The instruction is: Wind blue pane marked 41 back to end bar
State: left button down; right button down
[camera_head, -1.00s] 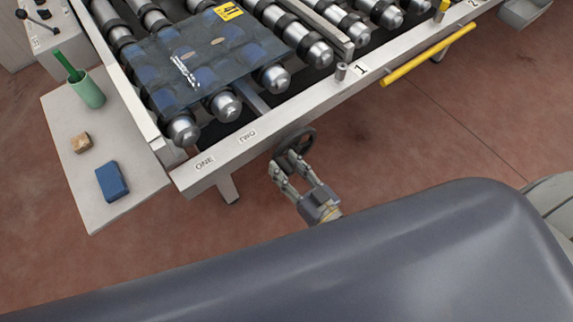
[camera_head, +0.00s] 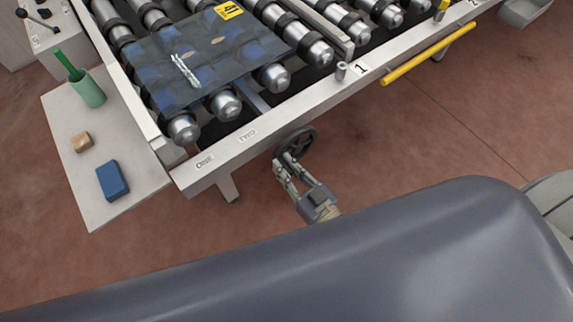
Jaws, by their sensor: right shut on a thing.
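The blue see-through pane (camera_head: 215,52) lies on the rollers at the left part of the conveyor. It has a yellow label (camera_head: 229,11) at its far right corner, read as 41 though it is small and tilted, and a whitish streak on top. A dark handwheel (camera_head: 297,144) is below the conveyor's near rail. My right gripper (camera_head: 284,166) is shut on the handwheel's rim at its lower left side. A metal side bar (camera_head: 128,92) closes the conveyor's left end, close to the pane's left edge. My left gripper is not in view.
The near rail (camera_head: 262,124) carries plates ONE, TWO and 1. A raised crossbar (camera_head: 325,25) stands between rollers right of the pane. A side table (camera_head: 75,180) holds a green cup, a tan block and a blue block. A yellow handle (camera_head: 430,54) juts out at right.

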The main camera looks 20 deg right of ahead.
aim_at(302, 156)
jog(key=d+f+n+b, duration=0.1)
jog(key=f+n, duration=0.3)
jog(key=n, duration=0.4)
jog(key=w+d+f+n+b, duration=0.1)
jog(key=d+f+n+b, duration=0.1)
jog(key=n, duration=0.7)
jog(key=shift+w+d+f, duration=0.15)
jog(key=shift+d+f, duration=0.3)
jog(key=shift+f, duration=0.55)
jog(key=shift+n, duration=0.3)
jog(key=c, duration=1.5)
grip_release()
jog(key=shift+c, duration=0.2)
jog(key=shift+o, duration=0.3)
jog(key=shift+w, duration=0.15)
jog(key=shift+d+r, duration=0.1)
